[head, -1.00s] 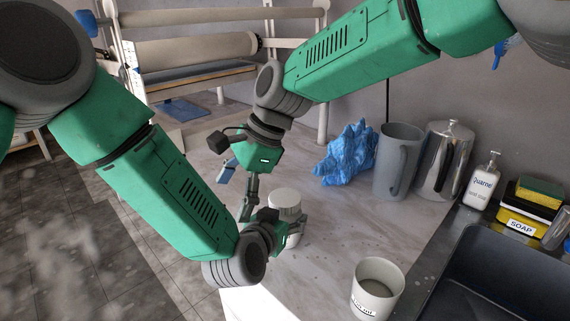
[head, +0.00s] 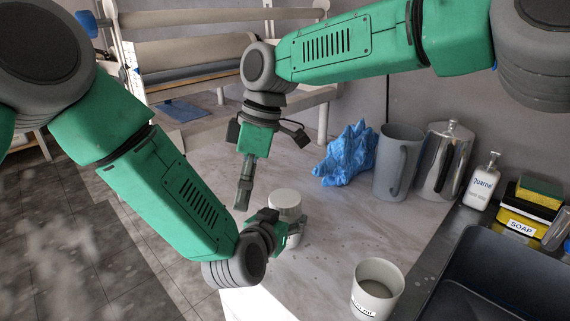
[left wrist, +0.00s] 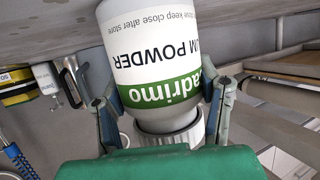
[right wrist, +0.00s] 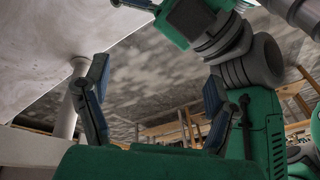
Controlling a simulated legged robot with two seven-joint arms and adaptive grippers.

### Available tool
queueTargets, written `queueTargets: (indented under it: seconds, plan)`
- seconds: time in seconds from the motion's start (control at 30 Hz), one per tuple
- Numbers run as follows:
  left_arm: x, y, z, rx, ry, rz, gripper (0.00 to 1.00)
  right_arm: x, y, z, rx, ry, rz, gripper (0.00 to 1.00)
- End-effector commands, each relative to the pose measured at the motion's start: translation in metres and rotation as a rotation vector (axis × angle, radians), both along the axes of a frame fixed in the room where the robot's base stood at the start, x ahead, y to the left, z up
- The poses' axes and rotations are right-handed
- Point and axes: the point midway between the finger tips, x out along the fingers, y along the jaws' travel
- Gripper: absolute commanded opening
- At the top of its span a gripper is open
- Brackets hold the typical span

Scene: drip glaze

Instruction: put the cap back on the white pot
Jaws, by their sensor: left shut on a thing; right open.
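The white pot (head: 295,240) stands on the table with a whitish cap (head: 285,198) on its top; I cannot tell how tightly it sits. In the left wrist view the pot (left wrist: 150,45) appears upside down, with a green band and printed label, and the ribbed cap (left wrist: 170,132) at its lower end. My left gripper (head: 283,226) is shut on the pot just below the cap, one finger on each side. My right gripper (head: 242,197) is left of the pot, apart from it, pointing down. It is open and empty in the right wrist view (right wrist: 152,95).
A white labelled cup (head: 368,297) stands at the front right of the table. A blue spiky object (head: 345,155), a grey pitcher (head: 396,165) and a metal jug (head: 440,165) stand behind. A soap bottle (head: 483,183) and dark sink (head: 500,275) are right. Table between pot and cup is clear.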

Motion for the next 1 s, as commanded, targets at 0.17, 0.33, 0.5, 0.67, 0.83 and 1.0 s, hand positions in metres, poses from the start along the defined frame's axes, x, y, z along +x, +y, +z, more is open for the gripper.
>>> queueTargets:
  seconds: [0.17, 0.33, 0.5, 0.67, 0.83, 1.0]
  plan:
    - [-0.001, 0.0, -0.001, 0.0, 0.002, -0.001, 0.0, 0.01, -0.015, 0.002, 0.012, -0.125, 0.424, 0.79]
    - [-0.001, 0.0, -0.001, 0.0, 0.002, -0.001, 0.0, 0.021, -0.03, 0.005, 0.013, -0.226, 0.831, 0.79]
    - [-0.001, 0.0, -0.001, 0.0, 0.002, -0.001, 0.0, 0.033, -0.045, 0.008, 0.007, -0.3, 1.238, 0.79]
    - [-0.001, 0.0, -0.001, 0.0, 0.002, -0.001, 0.0, 0.043, -0.059, 0.012, 0.0, -0.337, 1.575, 0.79]
    - [-0.001, 0.0, -0.001, 0.0, 0.002, -0.001, 0.0, 0.05, -0.069, 0.015, -0.005, -0.35, 1.812, 0.79]
    - [-0.001, 0.0, -0.001, 0.0, 0.002, -0.002, 0.0, 0.053, -0.073, 0.016, -0.006, -0.351, 1.911, 0.79]
